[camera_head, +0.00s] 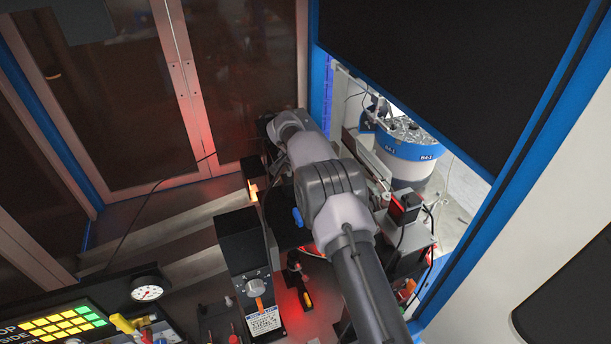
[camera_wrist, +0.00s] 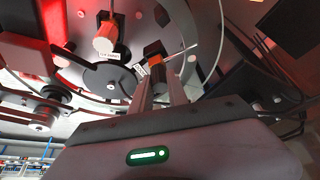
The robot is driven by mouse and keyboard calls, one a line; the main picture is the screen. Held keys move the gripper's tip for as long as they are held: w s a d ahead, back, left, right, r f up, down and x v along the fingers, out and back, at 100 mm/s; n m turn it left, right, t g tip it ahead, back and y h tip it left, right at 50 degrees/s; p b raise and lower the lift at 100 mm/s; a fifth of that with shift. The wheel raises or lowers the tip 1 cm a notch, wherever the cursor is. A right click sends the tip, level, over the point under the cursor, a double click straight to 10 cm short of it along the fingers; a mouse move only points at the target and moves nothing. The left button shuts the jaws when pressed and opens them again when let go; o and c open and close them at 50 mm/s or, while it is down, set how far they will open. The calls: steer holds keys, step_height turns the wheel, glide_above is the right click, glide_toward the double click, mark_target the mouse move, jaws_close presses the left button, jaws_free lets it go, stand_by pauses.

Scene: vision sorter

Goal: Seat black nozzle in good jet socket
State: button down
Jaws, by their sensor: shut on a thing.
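In the wrist view my gripper (camera_wrist: 160,82) reaches up from the bottom, with its two fingers close around a dark piece. This black nozzle (camera_wrist: 157,74) is mostly hidden between the fingers. An orange-topped black fitting (camera_wrist: 154,58) lies just beyond the fingertips; I cannot tell whether the nozzle touches it or sits in it. The arm hides my gripper in the head view.
In the head view a black control box (camera_head: 247,255) with a knob stands left of my arm. A blue and white bowl feeder (camera_head: 408,148) stands at the right. Glass doors (camera_head: 120,100) close the left.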

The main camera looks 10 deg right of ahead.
steer(key=shift+f+b, duration=1.15)
steer(key=shift+f, duration=0.1)
steer(key=c, duration=0.8)
jaws_free()
steer(key=shift+r, duration=0.1)
steer(key=shift+r+p, duration=2.05)
steer(key=shift+r, duration=1.95)
